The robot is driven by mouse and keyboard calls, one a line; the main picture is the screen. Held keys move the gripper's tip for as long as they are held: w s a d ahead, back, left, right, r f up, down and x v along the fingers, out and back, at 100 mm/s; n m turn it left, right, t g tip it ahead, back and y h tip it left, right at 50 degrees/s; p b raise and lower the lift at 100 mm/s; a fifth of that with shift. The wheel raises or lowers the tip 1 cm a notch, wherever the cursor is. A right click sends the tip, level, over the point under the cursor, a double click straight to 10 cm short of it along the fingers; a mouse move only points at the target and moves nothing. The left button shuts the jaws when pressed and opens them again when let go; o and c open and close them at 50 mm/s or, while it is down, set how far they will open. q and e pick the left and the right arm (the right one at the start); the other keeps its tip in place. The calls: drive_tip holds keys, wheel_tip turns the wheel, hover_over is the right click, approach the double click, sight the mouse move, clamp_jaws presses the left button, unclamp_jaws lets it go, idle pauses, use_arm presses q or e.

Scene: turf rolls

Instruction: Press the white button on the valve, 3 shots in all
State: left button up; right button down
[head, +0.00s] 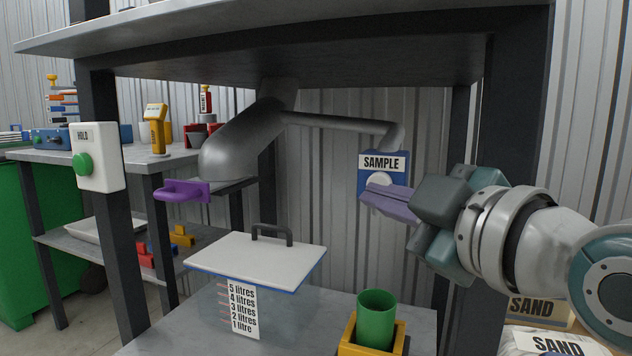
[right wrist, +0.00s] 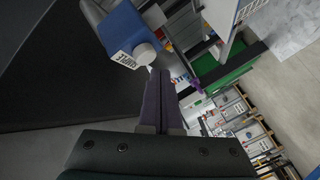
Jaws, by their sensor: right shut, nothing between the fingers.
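The blue valve box (head: 384,163) labelled SAMPLE hangs at the end of a thin grey pipe under the bench, with the round white button (head: 379,180) on its front. My right gripper (head: 372,197) is shut and empty, its purple fingertips just in front of and below the button, overlapping its lower edge in the head view. In the right wrist view the white button (right wrist: 145,53) on the blue box (right wrist: 128,30) is by the fingertips (right wrist: 158,75); whether they touch cannot be told. My left gripper is not in view.
Under the valve, a green cup (head: 376,315) stands in a yellow holder (head: 352,343). A lidded tank (head: 257,262) with a litre scale stands left of it, below a grey chute with a purple handle (head: 182,191). A HOLD box (head: 97,157) is on the left post.

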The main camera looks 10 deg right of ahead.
drive_tip(key=shift+s+a+p, duration=0.55)
drive_tip(key=shift+s+a, duration=0.15)
drive_tip(key=shift+s, duration=0.3)
drive_tip(key=shift+s+a+p, duration=0.55)
drive_tip(key=shift+s+a, duration=0.1)
drive_tip(key=shift+s, duration=0.35)
drive_tip(key=s+d+r+m+g+h+p, duration=0.1)
drive_tip(key=s+d+r+m+g+p, duration=0.2)
drive_tip(key=s+r+p, duration=0.65)
drive_tip(key=s+d+r+m+g+h+p, duration=0.1)
drive_tip(key=s+r+m+g+p, duration=0.4)
drive_tip(key=p, duration=1)
drive_tip(key=s+d+r+m+g+h+p, duration=0.15)
drive_tip(key=s+r+g+p, duration=0.35)
drive_tip(key=s+p, duration=0.6)
wheel_tip(320, 180, up, 33)
drive_tip(key=w+p, duration=0.2)
drive_tip(key=p, duration=3.2)
drive_tip(key=shift+r+m+p, duration=0.15)
drive_tip(key=shift+m+p, duration=0.2)
drive_tip(key=shift+p, duration=0.05)
